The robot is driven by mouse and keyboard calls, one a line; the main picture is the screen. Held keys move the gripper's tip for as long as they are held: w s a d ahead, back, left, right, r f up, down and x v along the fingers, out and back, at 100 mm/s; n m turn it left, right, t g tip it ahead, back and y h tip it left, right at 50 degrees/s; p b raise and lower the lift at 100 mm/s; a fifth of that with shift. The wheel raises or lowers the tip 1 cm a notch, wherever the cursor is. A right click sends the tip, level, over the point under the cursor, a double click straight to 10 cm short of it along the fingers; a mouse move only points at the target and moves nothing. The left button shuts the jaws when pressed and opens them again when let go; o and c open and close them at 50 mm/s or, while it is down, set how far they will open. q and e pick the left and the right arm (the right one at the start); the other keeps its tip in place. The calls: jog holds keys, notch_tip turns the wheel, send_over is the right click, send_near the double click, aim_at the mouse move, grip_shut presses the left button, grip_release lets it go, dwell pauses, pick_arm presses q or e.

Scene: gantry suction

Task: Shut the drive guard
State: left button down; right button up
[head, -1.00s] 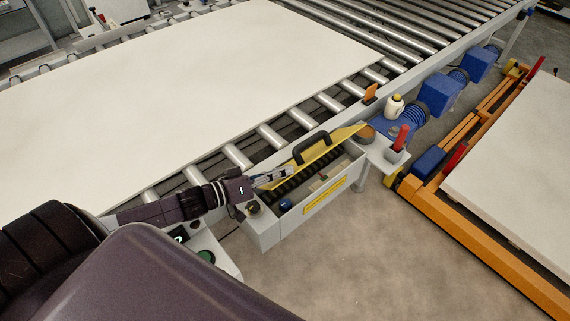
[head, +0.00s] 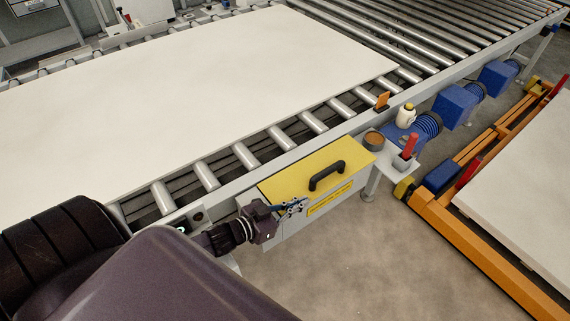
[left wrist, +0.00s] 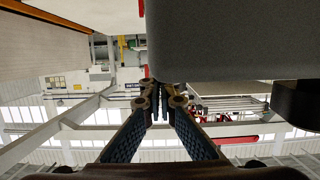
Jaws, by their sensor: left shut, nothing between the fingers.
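The drive guard (head: 300,177) is a yellow lid with a black handle (head: 327,175). It lies flat over the grey box (head: 290,228) on the side of the conveyor, and the inside of the box is hidden. My left gripper (head: 303,205) is shut and empty at the front left of the lid, by the box's front face. In the left wrist view the two fingertips (left wrist: 163,88) are together with nothing between them, close to a large grey surface. I cannot tell whether the gripper touches the box. My right gripper is not in view.
A small shelf right of the box holds an orange-brown tin (head: 373,140), a white bottle (head: 406,116) and a red-handled tool (head: 409,147). A large white board (head: 200,85) lies on the rollers. An orange lift frame (head: 470,244) stands at right. The floor in front is clear.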

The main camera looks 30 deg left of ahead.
pick_arm(q)
jog(key=shift+f, duration=0.3)
dwell(0.4)
notch_tip(320, 180, up, 10)
dwell(0.5)
